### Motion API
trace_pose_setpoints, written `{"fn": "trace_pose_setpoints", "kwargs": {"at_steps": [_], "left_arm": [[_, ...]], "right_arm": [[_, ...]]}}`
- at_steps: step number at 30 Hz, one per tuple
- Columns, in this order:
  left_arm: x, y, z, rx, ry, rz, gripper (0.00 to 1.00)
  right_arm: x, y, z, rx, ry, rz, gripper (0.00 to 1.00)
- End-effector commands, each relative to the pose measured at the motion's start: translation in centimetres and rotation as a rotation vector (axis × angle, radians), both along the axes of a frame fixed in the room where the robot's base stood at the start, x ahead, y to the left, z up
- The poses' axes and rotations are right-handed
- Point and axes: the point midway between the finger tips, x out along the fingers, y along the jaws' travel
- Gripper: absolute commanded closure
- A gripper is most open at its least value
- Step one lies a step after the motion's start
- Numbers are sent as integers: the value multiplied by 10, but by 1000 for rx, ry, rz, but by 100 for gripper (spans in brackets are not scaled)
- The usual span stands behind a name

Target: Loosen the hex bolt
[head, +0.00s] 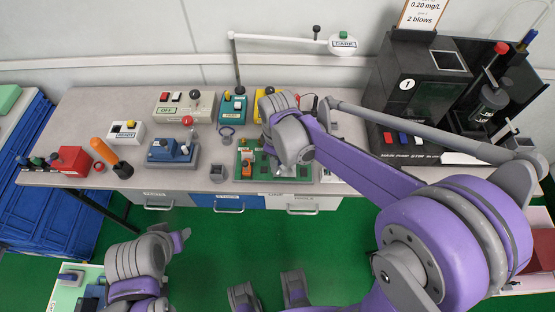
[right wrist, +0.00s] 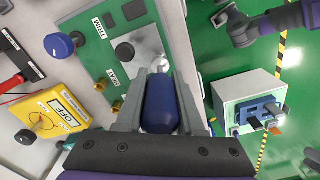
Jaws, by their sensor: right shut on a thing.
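In the right wrist view my right gripper (right wrist: 160,75) is shut on a dark blue rounded handle (right wrist: 160,105). The handle is over the edge of a green board (right wrist: 90,35). A pale silvery round piece (right wrist: 150,42) shows just beyond the handle. I cannot tell whether it is the hex bolt or part of the tool.
The board carries a black knob (right wrist: 125,51), a black block (right wrist: 134,9) and an orange block (head: 229,193). A yellow OFF box (right wrist: 55,112) is close by. A black tester (head: 415,75) stands right. An orange-handled tool (head: 104,151) and several boxes stand left.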

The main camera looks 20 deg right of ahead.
Motion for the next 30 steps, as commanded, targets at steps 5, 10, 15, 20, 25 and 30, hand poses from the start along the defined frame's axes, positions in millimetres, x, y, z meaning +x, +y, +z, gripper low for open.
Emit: {"fn": "trace_pose_setpoints", "kwargs": {"at_steps": [5,10,15,20,25,30], "left_arm": [[0,0,-1,0,0,0,50],[0,0,-3,0,1,0,50],[-1,0,-4,0,1,0,50],[-1,0,-4,0,1,0,50],[-1,0,-4,0,1,0,50],[-1,0,-5,0,2,0,50]], "right_arm": [[0,0,0,0,0,62,100],[0,0,0,0,0,316,100],[0,0,0,0,0,497,100],[0,0,1,0,0,528,100],[0,0,1,0,0,529,100],[0,0,0,0,0,683,100]]}}
